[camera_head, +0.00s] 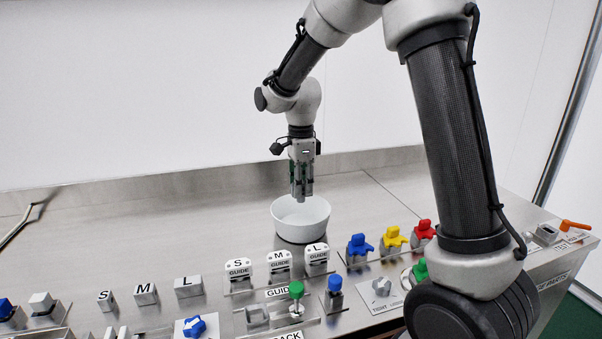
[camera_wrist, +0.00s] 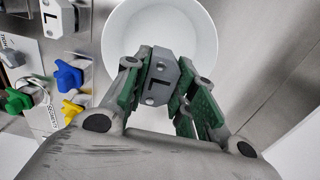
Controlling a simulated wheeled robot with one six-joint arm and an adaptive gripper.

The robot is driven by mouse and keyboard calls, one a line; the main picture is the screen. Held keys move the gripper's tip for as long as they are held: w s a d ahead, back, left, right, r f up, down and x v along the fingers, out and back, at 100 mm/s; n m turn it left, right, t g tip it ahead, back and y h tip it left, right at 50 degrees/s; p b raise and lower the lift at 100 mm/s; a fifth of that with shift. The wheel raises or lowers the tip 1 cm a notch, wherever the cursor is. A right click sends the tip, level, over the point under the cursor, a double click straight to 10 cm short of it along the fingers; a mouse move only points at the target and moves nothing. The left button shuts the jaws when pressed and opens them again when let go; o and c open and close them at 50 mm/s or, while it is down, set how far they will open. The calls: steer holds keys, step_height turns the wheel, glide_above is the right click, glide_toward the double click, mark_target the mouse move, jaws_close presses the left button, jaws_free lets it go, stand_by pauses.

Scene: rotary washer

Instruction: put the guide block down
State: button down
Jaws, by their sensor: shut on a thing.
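My gripper (camera_head: 301,196) points down over the white bowl (camera_head: 300,222) on the steel bench. In the wrist view, the green-padded fingers (camera_wrist: 165,80) are shut on a grey guide block (camera_wrist: 163,68) marked with a black L. The bowl (camera_wrist: 207,35) lies beyond the block in that view. In the head view the block is small and mostly hidden between the fingers, and I cannot tell its exact height above the bowl.
Guide pieces S (camera_head: 238,270), M (camera_head: 279,264) and L (camera_head: 316,257) stand in front of the bowl. Blue (camera_head: 358,244), yellow (camera_head: 394,237) and red (camera_head: 424,230) knobs stand to its right. The bench left of the bowl is clear; a wall stands behind.

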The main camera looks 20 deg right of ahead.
mark_target(301, 201)
steer(key=shift+f, duration=2.05)
steer(key=c, duration=1.1)
jaws_free()
step_height(301, 201, up, 7)
